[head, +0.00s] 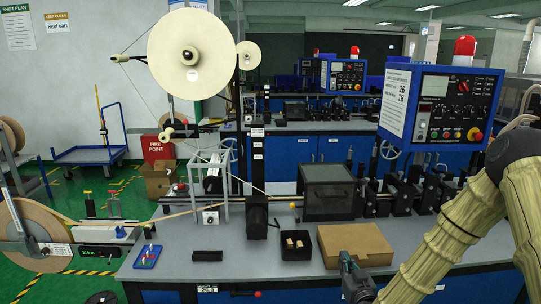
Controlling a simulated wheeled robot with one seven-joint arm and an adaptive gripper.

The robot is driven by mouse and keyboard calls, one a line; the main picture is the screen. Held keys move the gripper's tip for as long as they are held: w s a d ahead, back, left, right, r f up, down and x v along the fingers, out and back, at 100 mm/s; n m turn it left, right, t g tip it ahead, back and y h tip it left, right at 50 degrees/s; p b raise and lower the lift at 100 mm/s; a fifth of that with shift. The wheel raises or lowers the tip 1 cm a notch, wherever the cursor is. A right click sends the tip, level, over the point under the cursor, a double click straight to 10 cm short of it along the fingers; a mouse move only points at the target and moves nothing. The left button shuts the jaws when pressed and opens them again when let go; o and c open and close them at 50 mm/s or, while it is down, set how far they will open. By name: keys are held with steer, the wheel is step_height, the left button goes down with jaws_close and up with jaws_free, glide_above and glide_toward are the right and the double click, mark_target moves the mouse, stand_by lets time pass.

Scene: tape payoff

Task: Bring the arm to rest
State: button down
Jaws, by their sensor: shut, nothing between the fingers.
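My arm (449,232) enters at the right in a cream sleeve, with a dark joint at its bend. It slants down to the bottom edge, over the bench's right front part. Part of the wrist is cut off by the bottom edge. I cannot tell whether the gripper touches the bench (190,262) or hangs above it.
A large cream reel (192,50) stands over the bench. A black tray (296,252) with small tan pieces, a dark block (207,256) and a blue tray (148,257) lie along the front. A blue control box (440,105) and machine row stand behind my arm. Bare bench shows at front left.

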steer(key=s+a+f+g, duration=0.3)
steer(key=s+f+g, duration=0.6)
steer(key=s+f, duration=1.35)
steer(key=s+d+f+g+h, duration=0.1)
steer(key=s+f+g, duration=0.2)
steer(key=s, duration=1)
steer(key=s+d+f+m+g+h, duration=0.1)
steer(key=s+f+g, duration=0.3)
steer(key=s, duration=0.8)
steer(key=shift+s+d+g, duration=0.2)
steer(key=shift+s+g, duration=0.2)
steer(key=shift+g, duration=0.4)
